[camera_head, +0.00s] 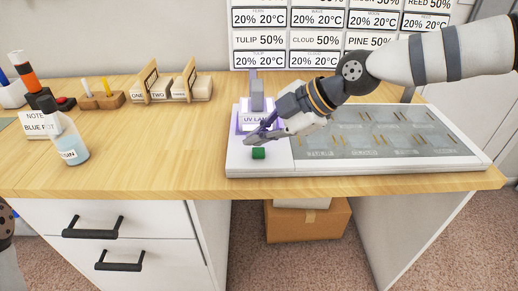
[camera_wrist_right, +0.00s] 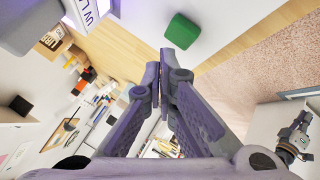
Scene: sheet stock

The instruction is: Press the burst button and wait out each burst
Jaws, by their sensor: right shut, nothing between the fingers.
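The green burst button (camera_head: 258,153) sits on the front left part of a white board (camera_head: 243,163). It also shows in the right wrist view (camera_wrist_right: 182,31), beyond the fingertips and a little to the right. My right gripper (camera_head: 250,141) is shut and empty, just behind and above the button in the head view. Its fingertips look apart from the button. The UV lamp (camera_head: 256,118) with its purple-lit base stands behind the gripper. My left arm shows only at the left edge of the head view. A small part of it, with what looks like its gripper (camera_wrist_right: 297,133), shows in the right wrist view.
The board's grey panel (camera_head: 385,130) carries rows of thin pins. At left are a bottle (camera_head: 69,138) of pale blue liquid, a note card (camera_head: 38,124) and small wooden racks (camera_head: 160,88). The wooden desk (camera_head: 165,165) is clear between them and the board.

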